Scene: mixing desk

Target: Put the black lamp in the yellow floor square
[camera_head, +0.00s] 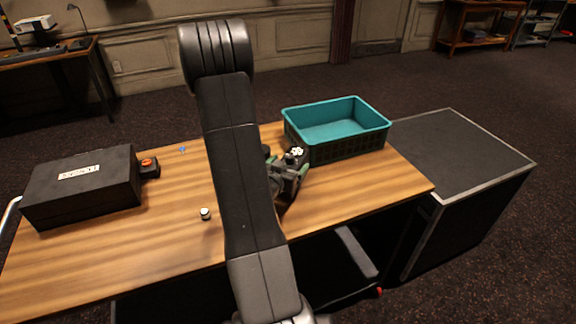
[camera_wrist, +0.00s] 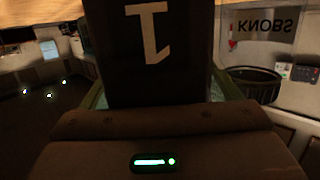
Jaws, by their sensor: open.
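A thin dark desk lamp (camera_head: 72,7) stands on the far desk at the upper left in the head view. It is small there, and I cannot tell for sure that it is the black lamp. No yellow floor square shows in either view. My gripper (camera_head: 288,166) is over the wooden table, partly hidden behind my arm, far from that lamp. Its jaws are open, with green parts showing. In the wrist view a dark panel marked with a figure 1 fills the middle; I cannot tell whether it is mine.
The wooden table (camera_head: 172,222) carries a black case (camera_head: 82,188), a teal crate (camera_head: 338,130) and a white knob (camera_head: 205,213). A black flight case (camera_head: 450,155) stands at its right. Open carpet (camera_head: 300,75) lies beyond the table.

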